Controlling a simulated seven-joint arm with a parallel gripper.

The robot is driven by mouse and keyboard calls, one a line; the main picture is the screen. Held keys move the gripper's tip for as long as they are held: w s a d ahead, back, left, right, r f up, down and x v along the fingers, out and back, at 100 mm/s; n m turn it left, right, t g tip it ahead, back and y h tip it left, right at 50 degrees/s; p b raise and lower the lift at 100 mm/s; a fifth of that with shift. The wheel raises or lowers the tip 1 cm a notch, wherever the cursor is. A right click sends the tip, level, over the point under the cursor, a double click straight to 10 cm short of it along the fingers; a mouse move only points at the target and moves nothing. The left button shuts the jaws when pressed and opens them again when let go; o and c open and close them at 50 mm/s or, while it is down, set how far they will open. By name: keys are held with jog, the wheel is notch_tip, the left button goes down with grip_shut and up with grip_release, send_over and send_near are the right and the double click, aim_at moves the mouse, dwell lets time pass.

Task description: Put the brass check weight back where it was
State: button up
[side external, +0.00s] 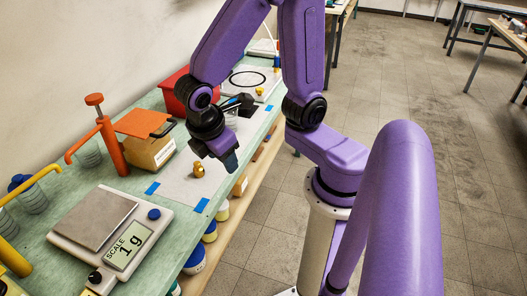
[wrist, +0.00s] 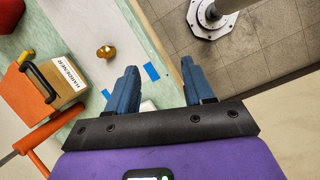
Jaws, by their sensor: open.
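A small brass check weight (side external: 199,171) stands on a pale sheet fixed to the green bench with blue tape. In the wrist view the brass weight (wrist: 106,51) lies left of the fingers, outside the gap between them. My gripper (side external: 231,163) is just right of the weight in the side view, apart from it. Its two blue fingers (wrist: 157,68) are spread with nothing between them. The scale (side external: 95,219) at the front has an empty grey pan and its display reads 1 g. Another small brass-coloured piece (side external: 259,91) sits farther back by a black ring.
A box labelled hardener (wrist: 62,76) with a black-handled orange piece on top stands beside the sheet. An orange post (side external: 110,147) and a red bin (side external: 180,95) are on the bench. Pots (side external: 209,232) sit on a shelf below the bench edge.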

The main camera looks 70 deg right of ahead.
jog(key=s+d+r+y, duration=0.1)
jog(key=s+r+y, duration=0.2)
jog(key=s, duration=0.6)
jog(key=shift+s+m+y, duration=0.25)
jog(key=shift+m+y, duration=0.15)
jog(key=shift+y, duration=0.3)
dwell(0.3)
